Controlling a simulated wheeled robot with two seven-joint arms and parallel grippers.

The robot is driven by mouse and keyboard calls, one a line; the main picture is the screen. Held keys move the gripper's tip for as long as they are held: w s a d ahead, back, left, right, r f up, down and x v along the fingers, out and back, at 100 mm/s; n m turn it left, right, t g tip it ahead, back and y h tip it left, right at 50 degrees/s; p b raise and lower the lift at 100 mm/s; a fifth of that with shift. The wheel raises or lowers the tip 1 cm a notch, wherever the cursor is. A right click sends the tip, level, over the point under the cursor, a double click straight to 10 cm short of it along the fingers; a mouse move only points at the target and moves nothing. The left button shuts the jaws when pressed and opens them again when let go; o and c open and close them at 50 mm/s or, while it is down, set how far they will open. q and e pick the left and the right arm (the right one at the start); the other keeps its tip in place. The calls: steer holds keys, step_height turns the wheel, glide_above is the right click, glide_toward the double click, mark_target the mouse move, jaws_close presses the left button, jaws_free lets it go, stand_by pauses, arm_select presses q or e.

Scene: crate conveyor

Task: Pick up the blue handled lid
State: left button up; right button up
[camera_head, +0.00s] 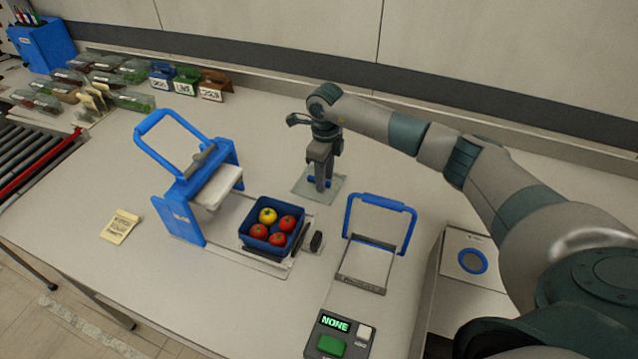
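A flat, clear lid (335,194) with a small blue handle (312,181) lies on the table, right of the blue-framed press. My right gripper (320,184) points straight down over the middle of the lid, with its fingertips at the handle. The fingers hide part of the handle, so I cannot tell whether they are closed on it. The lid looks flat on the table. My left gripper is not in view.
A blue punnet (258,244) with several tomatoes sits by the blue press (180,212). A blue-handled frame (362,279) stands right of it. A control box (331,346) reading NONE is in front. Packed trays (133,101) and a roller conveyor (30,152) are left.

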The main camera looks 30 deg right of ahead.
jaws_close()
steer(key=shift+r, duration=0.1)
steer(key=shift+r+b, duration=0.35)
steer(key=shift+r, duration=0.1)
step_height(320, 180, up, 9)
steer(key=b, duration=0.3)
stand_by(0.6)
